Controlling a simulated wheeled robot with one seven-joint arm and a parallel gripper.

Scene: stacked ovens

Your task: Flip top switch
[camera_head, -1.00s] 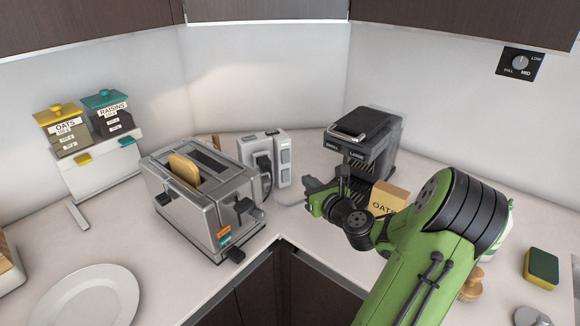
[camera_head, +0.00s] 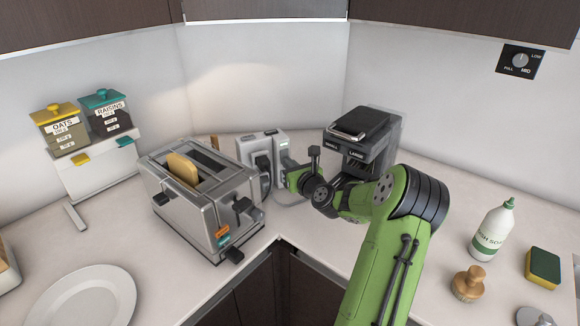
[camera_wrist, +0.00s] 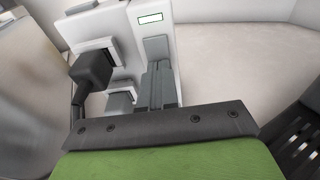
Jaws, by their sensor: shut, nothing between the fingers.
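A white socket unit (camera_head: 248,146) stands at the back corner of the counter, right of the toaster, with dark plugs on its front. In the wrist view the socket unit (camera_wrist: 186,52) fills the upper middle, with a dark plug (camera_wrist: 95,66) and cord at its left. A small pale rectangle with a dark border (camera_wrist: 150,18) is near its top; I cannot tell whether this is the top switch. My gripper (camera_head: 286,160) is close in front of the unit's right side. Its grey fingers (camera_wrist: 157,82) are together and empty. Contact with a switch cannot be made out.
The steel toaster (camera_head: 200,195) with bread stands left of the unit. A black coffee machine (camera_head: 360,140) stands close to the right of my gripper. A soap bottle (camera_head: 491,232), a wooden-knobbed item (camera_head: 468,284) and a sponge (camera_head: 543,268) are at the right.

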